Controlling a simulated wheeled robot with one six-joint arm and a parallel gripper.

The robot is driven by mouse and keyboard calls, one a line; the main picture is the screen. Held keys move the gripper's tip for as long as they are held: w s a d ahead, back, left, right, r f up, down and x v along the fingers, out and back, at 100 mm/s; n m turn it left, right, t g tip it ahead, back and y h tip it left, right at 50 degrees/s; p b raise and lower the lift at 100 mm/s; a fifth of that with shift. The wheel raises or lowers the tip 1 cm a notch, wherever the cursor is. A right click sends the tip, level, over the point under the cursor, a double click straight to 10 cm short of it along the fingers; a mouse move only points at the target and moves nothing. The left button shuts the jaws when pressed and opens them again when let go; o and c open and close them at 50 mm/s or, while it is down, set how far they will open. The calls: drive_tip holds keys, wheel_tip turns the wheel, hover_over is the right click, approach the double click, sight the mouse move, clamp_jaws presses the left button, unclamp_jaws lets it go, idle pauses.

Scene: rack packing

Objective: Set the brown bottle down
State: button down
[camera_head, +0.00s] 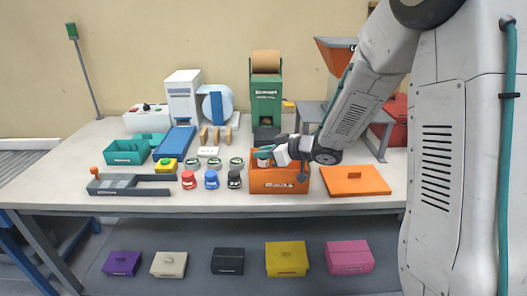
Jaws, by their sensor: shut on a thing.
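My gripper (264,156) is over the left part of an open orange box (280,185) near the front of the table. An orange lid (355,181) lies flat on the table to the right of the box.
Red (189,181), blue (211,181) and black (234,181) jars stand left of the box, with several small lidded items behind. A green machine (266,103) stands behind the box. A grey stand (372,135) is behind the lid. Coloured boxes sit on the lower shelf.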

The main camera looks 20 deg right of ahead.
drive_tip(key=shift+f, duration=0.35)
drive_tip(key=c, duration=1.3)
unclamp_jaws()
